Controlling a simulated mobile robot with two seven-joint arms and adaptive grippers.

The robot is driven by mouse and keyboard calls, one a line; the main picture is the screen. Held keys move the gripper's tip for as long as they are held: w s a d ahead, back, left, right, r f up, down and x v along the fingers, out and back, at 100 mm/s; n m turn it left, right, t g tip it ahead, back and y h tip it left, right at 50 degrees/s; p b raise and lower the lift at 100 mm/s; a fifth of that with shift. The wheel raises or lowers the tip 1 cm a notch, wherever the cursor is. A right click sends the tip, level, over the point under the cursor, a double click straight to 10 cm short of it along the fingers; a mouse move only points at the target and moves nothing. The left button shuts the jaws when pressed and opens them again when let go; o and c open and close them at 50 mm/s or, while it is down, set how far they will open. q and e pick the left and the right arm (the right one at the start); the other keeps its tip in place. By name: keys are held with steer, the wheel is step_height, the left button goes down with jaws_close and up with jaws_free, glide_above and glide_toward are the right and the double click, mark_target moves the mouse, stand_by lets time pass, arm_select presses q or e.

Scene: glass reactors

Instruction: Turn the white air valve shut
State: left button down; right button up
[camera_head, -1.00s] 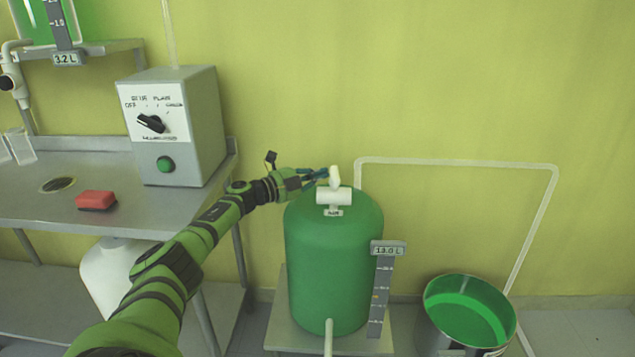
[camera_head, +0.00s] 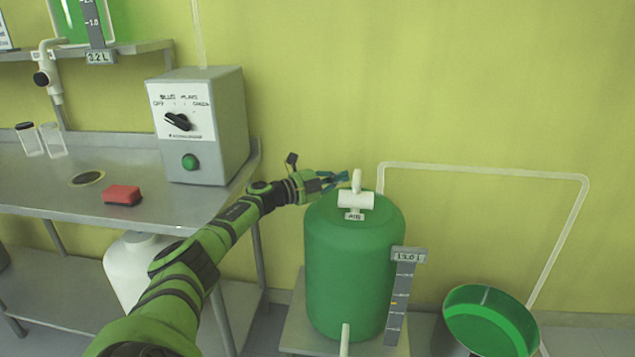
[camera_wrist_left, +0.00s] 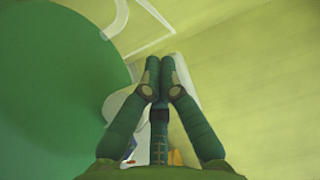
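The white air valve (camera_head: 356,199) sits on top of the green tank (camera_head: 352,265), above a small "AIR" label (camera_head: 355,216). Its short white handle (camera_head: 357,180) stands up from the valve body. My left gripper (camera_head: 345,177) is at the tank's top, just left of the handle; I cannot tell whether it touches it. In the left wrist view, the fingertips of my left gripper (camera_wrist_left: 160,70) are drawn together, with nothing clearly held between them. White parts show behind the fingers, partly hidden. My right gripper is not in view.
A thin white pipe (camera_head: 480,170) runs along the wall behind the tank. A bucket of green liquid (camera_head: 490,322) stands at lower right.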

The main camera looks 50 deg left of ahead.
arm_select(q)
steer(key=v, duration=1.1)
steer(key=shift+s, duration=0.1)
